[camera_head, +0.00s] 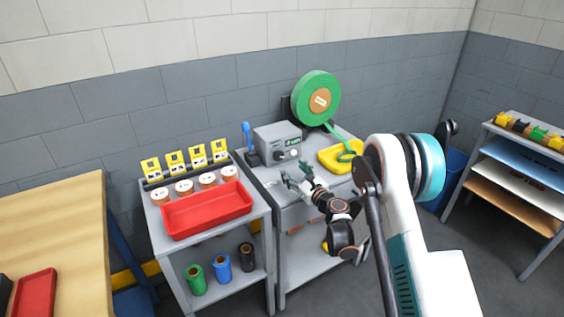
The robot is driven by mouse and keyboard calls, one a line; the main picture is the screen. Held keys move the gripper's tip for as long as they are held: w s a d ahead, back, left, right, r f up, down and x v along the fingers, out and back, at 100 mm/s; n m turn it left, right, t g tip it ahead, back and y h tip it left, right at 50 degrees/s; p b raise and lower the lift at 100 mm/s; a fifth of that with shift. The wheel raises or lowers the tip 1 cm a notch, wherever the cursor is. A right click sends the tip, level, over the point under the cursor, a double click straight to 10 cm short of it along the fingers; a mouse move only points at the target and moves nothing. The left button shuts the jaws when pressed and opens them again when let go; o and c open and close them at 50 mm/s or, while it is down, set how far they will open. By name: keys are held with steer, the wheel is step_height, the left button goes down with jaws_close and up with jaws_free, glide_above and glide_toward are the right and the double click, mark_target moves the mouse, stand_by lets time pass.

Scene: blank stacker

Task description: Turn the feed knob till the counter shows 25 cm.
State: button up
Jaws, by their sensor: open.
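The feed machine (273,139) is a grey box on a grey stand. Its front carries a small dark display (293,142) with green marks, too small to read. A dark round knob (281,156) sits low on the front face, with a pale round part beside it. My gripper (294,177) is open and empty, just in front of and below the knob, apart from it as far as I can see. A green tape reel (316,98) stands behind the machine, and its green tape runs down to a yellow tray (342,157).
A blue-handled lever (246,132) stands left of the machine. On the left, a grey cart holds a red tray (207,211), white-topped rolls and yellow cards. A wooden table (62,225) is far left; a shelf rack (515,178) is right.

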mark_target(280, 157)
steer(key=b+x, duration=0.2)
steer(key=x, duration=0.7)
steer(key=shift+w+a, duration=0.15)
steer(key=shift+w, duration=0.05)
steer(key=c, duration=1.1)
